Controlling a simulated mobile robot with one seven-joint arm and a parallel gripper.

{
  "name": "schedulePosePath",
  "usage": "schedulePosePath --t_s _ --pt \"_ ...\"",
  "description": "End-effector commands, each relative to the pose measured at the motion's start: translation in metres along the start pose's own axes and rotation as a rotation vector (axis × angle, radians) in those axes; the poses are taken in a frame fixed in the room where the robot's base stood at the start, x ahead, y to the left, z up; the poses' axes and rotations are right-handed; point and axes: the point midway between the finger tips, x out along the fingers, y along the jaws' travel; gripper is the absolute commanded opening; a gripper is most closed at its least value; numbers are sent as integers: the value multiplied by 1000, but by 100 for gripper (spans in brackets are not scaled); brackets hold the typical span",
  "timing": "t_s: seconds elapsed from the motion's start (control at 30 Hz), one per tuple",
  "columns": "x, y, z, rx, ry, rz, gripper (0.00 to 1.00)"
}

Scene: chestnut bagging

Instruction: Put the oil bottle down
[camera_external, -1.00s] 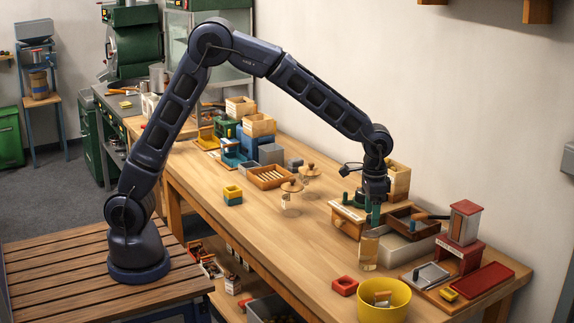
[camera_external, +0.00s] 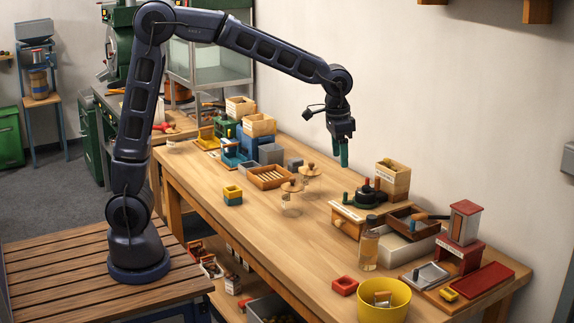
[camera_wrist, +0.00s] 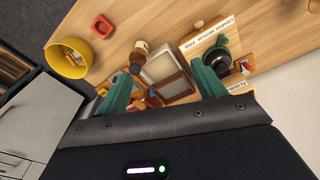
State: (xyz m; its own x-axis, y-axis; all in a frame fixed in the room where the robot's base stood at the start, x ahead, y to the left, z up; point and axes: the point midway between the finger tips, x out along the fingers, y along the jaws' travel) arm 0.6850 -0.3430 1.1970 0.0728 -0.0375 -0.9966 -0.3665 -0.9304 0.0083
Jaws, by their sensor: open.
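The oil bottle (camera_external: 369,246), clear with amber contents and a dark cap, stands upright on the workbench (camera_external: 318,249), behind the yellow bucket. In the wrist view the bottle (camera_wrist: 139,53) shows beyond my fingers, near the white tray. My gripper (camera_external: 341,153) is open and empty, well above the bench and up and left of the bottle, clear of it. Its green fingers (camera_wrist: 163,92) are spread apart in the wrist view with nothing held between them.
The yellow bucket (camera_external: 384,302) and red square tray (camera_external: 344,286) stand in front of the bottle. A wooden box with a black-topped device (camera_external: 366,197) and a white tray (camera_external: 405,246) lie behind it. Lidded glass jars (camera_external: 291,197) stand left.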

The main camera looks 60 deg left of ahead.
Motion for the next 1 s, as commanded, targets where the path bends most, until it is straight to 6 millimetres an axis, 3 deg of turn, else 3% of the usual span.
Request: schedulePosePath --t_s 0.2,0.5,0.77,1.0 --pt "-40 -47 61 -65 58 -5 69" --pt "-73 -94 151 -152 133 -20 69" --pt "-84 -119 231 -225 197 -39 69" --pt "-80 -131 304 -293 256 -64 69"
